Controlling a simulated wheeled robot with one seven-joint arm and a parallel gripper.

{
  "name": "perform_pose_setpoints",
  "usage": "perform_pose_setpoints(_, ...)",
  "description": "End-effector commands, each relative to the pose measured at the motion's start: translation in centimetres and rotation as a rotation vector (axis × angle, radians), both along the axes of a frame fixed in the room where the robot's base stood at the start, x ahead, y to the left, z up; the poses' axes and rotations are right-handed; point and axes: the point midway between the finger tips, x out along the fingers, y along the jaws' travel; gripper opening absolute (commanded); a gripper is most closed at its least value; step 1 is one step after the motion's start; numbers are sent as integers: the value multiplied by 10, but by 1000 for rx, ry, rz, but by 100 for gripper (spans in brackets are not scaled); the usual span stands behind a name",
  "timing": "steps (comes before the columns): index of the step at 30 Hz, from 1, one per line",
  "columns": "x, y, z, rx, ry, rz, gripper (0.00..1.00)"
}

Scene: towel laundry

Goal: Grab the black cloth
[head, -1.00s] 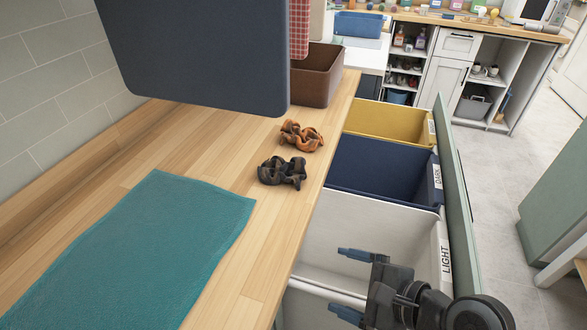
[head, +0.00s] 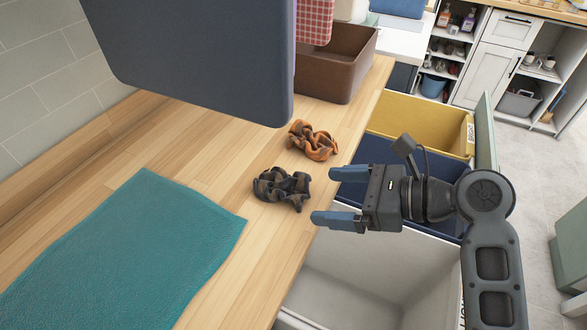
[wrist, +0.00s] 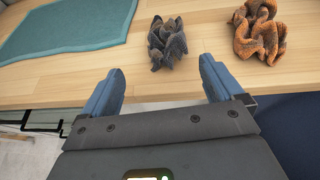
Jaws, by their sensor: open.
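The black cloth (head: 282,188) is a crumpled dark grey-black bundle on the wooden counter, near its right edge. It also shows in the wrist view (wrist: 167,44), beyond the fingertips and between their lines, nearer the right finger. My gripper (head: 325,197) is open and empty. Its blue fingers point left towards the black cloth, with a gap between them and the cloth. In the wrist view, my gripper (wrist: 158,80) has its fingers spread at the counter's edge.
An orange-brown crumpled cloth (head: 313,141) lies just behind the black one. A teal towel (head: 125,250) lies flat at the left. A dark panel (head: 195,55) hangs over the counter. A brown box (head: 338,65) stands behind. Yellow (head: 415,125), dark blue and white (head: 370,265) bins sit right.

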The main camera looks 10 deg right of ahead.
Motion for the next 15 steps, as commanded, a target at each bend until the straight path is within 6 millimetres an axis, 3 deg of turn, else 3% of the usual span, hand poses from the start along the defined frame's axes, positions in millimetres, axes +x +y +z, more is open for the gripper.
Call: perform_pose_setpoints(15, 29, 39, -20, 3, 4, 4, 94)
